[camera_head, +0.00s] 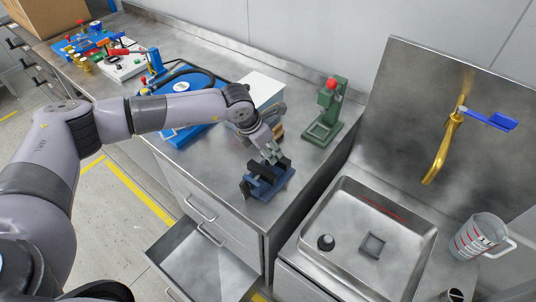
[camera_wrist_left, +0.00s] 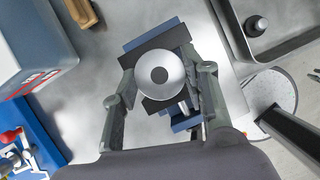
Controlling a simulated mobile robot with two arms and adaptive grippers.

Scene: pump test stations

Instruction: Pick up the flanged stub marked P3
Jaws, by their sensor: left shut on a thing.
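A round, pale metal flanged stub (camera_wrist_left: 172,86) with a dark central hole sits between the fingers of my left gripper (camera_wrist_left: 160,84) in the left wrist view. The fingers are shut on it from both sides. No P3 mark is readable. Directly below it is a blue and dark vise-like fixture (camera_wrist_left: 140,45). In the head view my left gripper (camera_head: 273,155) is low over this blue fixture (camera_head: 267,184), near the counter's front corner. The stub is hard to make out there. I cannot tell whether it still touches the fixture. My right gripper is not in view.
A green press (camera_head: 323,118) with a red knob stands behind the gripper. A white box (camera_head: 262,88) and a blue station (camera_head: 180,136) are to the left. The sink (camera_head: 350,245), brass tap (camera_head: 444,150) and measuring jug (camera_head: 478,236) are to the right. A drawer (camera_head: 203,268) stands open below.

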